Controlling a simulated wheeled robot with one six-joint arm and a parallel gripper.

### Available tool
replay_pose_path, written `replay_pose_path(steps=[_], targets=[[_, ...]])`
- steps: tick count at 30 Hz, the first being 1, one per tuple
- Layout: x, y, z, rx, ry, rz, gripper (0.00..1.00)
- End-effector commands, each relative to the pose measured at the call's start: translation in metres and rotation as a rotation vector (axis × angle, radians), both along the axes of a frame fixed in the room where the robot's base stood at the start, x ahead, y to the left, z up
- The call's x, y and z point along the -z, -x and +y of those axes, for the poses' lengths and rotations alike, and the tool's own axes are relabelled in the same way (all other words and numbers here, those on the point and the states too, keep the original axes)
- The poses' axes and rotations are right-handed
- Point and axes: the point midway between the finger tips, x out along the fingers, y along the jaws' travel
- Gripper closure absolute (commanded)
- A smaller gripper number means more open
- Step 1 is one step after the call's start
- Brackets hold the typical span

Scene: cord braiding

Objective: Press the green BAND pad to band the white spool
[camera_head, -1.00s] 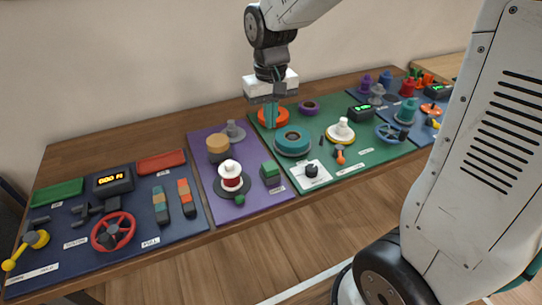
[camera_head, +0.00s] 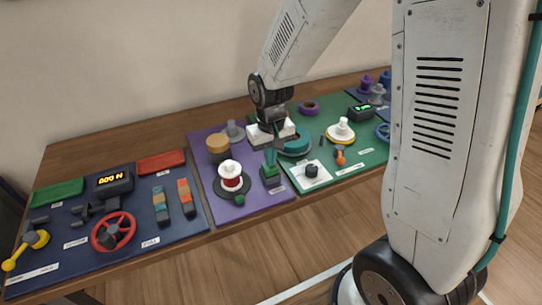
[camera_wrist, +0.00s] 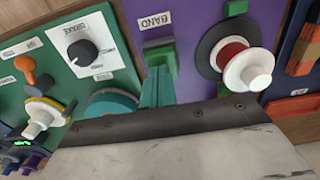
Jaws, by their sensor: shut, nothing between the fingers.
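The BAND pad (camera_head: 271,179) is a small dark block on the purple board, its green top largely hidden behind my fingers. My gripper (camera_head: 270,158) points down over it, shut and empty; I cannot tell whether the tips touch it. In the wrist view, my green fingers (camera_wrist: 158,88) reach to the block (camera_wrist: 160,53), below the BAND label (camera_wrist: 154,20). A white spool (camera_head: 230,168) with a red winding stands upright on a dark disc, left of the pad. This spool also shows in the wrist view (camera_wrist: 255,70), to the right of my fingers.
A teal disc (camera_head: 297,143) is close behind and right of my gripper. A black knob (camera_head: 312,170) on a white plate lies right of the pad. A tan cylinder (camera_head: 218,148) and a grey peg (camera_head: 233,131) stand behind the spool. A small green block (camera_head: 239,200) is in front.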

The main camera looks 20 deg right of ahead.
Motion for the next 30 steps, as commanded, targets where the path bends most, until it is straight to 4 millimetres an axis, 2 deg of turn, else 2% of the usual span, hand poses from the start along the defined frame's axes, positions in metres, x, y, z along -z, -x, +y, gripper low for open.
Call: replay_pose_path(steps=[5, 11, 20, 23, 26, 30], targets=[[0.001, 0.000, 0.000, 0.000, 0.000, 0.001, 1.00], [0.020, 0.000, 0.000, 0.000, 0.000, 0.001, 1.00], [0.020, 0.001, 0.000, 0.000, 0.000, 0.001, 1.00], [0.015, 0.000, 0.000, 0.000, 0.000, 0.000, 1.00], [0.001, 0.000, 0.000, 0.000, 0.000, -0.003, 1.00], [-0.030, -0.001, 0.000, 0.000, -0.001, -0.009, 1.00]])
